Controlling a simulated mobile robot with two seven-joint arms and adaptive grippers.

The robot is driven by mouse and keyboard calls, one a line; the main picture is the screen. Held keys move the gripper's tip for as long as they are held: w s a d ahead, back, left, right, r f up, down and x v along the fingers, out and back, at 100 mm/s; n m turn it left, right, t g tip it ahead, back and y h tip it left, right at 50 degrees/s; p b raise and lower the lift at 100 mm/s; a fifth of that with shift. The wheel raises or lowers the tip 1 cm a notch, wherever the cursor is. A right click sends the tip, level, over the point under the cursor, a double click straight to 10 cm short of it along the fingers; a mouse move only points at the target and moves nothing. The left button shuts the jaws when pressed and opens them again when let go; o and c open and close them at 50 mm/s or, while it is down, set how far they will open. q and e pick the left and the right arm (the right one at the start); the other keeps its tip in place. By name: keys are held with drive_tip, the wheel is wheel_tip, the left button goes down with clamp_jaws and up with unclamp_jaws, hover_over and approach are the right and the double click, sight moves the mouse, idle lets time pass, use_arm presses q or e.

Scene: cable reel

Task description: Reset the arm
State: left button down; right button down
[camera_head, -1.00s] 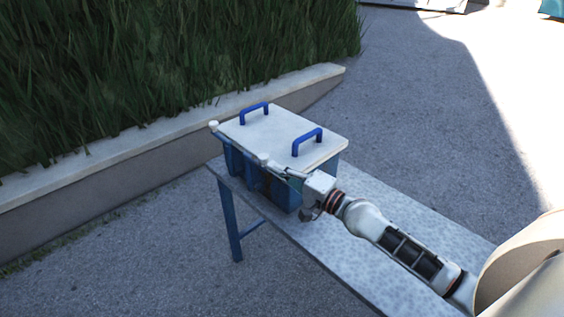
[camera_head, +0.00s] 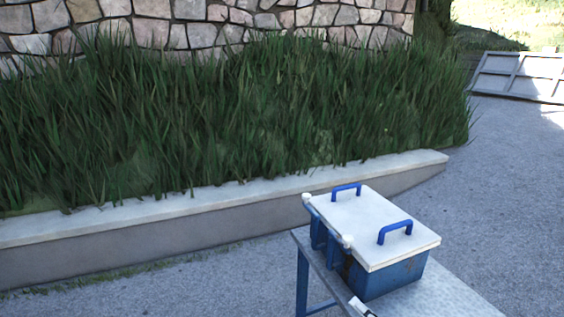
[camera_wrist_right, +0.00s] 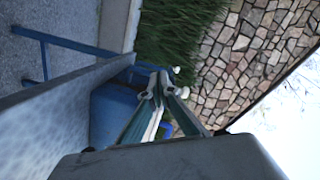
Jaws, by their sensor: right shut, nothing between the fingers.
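A blue box (camera_head: 392,281) with a white lid (camera_head: 367,227) and two blue handles stands upright on a table. The lid lies closed on top. My right gripper (camera_wrist_right: 160,84) shows in the right wrist view, with its fingers together and nothing between them. In that view it is in front of the blue box (camera_wrist_right: 108,118), which it partly hides; I cannot tell the gap. Only a small tip of the right gripper (camera_head: 362,307) shows at the bottom edge of the head view. My left gripper is in neither view.
The narrow table (camera_head: 438,295) has a grey top and blue legs. Behind it runs a low planter wall (camera_head: 190,222) with tall grass (camera_head: 250,120) and a stone wall (camera_head: 200,22). Open paving lies to the right and front left.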

drive_tip(key=s+f+n+g+h, duration=0.4)
drive_tip(key=s+f+n, duration=0.7)
drive_tip(key=s+f, duration=0.9)
drive_tip(key=shift+s+f+n+g+h, duration=0.25)
drive_tip(key=shift+s+h, duration=0.35)
drive_tip(key=shift+s, duration=0.55)
